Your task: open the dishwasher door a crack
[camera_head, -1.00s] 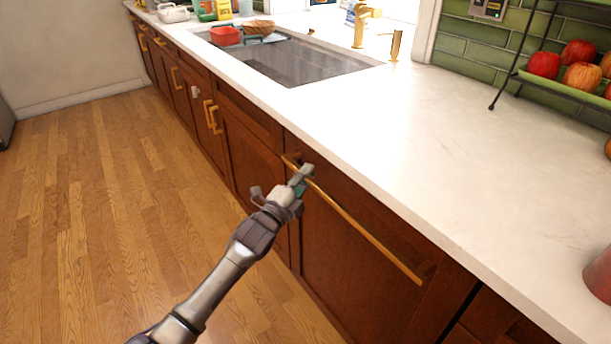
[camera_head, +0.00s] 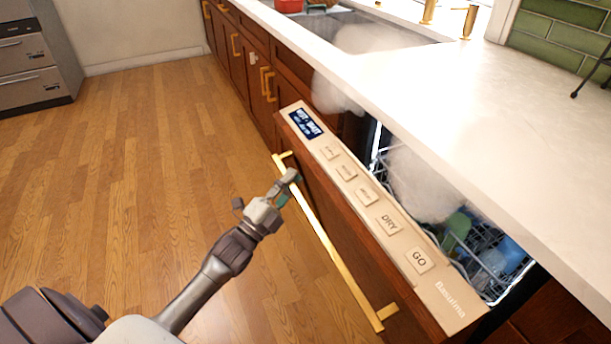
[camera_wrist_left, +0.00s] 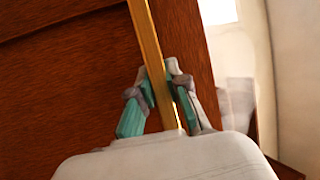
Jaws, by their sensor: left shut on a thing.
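The dishwasher door (camera_head: 345,235) has a wooden front and a beige control strip (camera_head: 375,215) along its top edge. It is tilted outward from the counter, leaving a gap. A long gold handle (camera_head: 330,243) runs along its front. My left gripper (camera_head: 287,183) is shut on the handle near its far end. In the left wrist view the gripper's teal-padded fingers (camera_wrist_left: 158,98) sit on both sides of the gold bar (camera_wrist_left: 152,55). My right gripper is not in view.
White steam (camera_head: 420,185) rises from the gap. Inside, a rack (camera_head: 492,285) holds green and blue dishes. The white counter (camera_head: 470,110) lies above, with a sink (camera_head: 370,32) at the back. The wooden floor (camera_head: 150,170) at left is clear.

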